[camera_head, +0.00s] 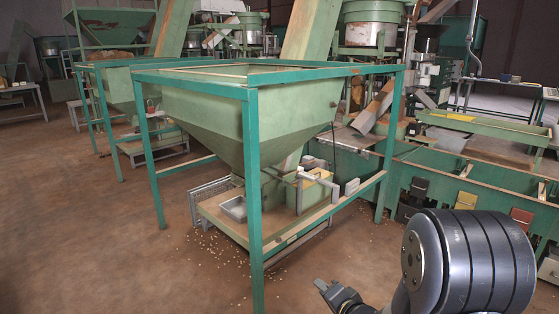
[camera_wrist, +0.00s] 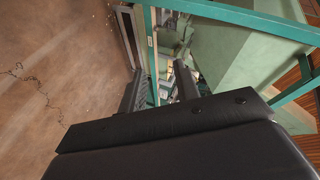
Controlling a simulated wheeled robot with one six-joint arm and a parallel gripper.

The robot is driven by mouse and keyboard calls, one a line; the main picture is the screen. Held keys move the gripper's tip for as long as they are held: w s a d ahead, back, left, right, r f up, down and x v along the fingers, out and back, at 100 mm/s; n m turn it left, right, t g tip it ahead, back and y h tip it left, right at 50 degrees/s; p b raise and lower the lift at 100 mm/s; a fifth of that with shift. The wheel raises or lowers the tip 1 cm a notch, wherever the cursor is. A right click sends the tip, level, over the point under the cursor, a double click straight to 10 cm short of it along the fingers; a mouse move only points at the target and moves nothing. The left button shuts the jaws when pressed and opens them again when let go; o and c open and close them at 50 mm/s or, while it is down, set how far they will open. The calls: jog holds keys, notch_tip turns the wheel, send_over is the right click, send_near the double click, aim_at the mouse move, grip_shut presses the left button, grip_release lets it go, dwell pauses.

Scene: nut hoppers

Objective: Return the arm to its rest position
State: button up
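My arm shows at the bottom right of the head view, with a large dark ribbed joint in front. My gripper (camera_head: 328,288) is small and partly cut off by the lower edge, over the brown floor to the right of the nearest hopper's frame. In the wrist view my gripper (camera_wrist: 160,84) shows two dark fingers with a gap between them and nothing held. The green nut hopper (camera_head: 235,108) stands in its teal frame (camera_head: 252,170), apart from the gripper. The hopper also shows at the upper right of the wrist view (camera_wrist: 235,50).
A low platform (camera_head: 225,222) with a small tray sits under the hopper, and nuts are scattered on the floor (camera_head: 190,265). A row of green bins (camera_head: 440,185) stands at the right. A second hopper (camera_head: 120,85) is behind left. The left floor is free.

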jog(key=s+d+r+n+g+h+p, duration=0.1)
jog(key=s+d+r+h+p, duration=0.2)
jog(key=r+p, duration=0.3)
jog(key=shift+s+d+r+n, duration=0.35)
jog(key=shift+s+r, duration=0.3)
jog(key=shift+r, duration=0.6)
jog(key=shift+d+r, duration=0.1)
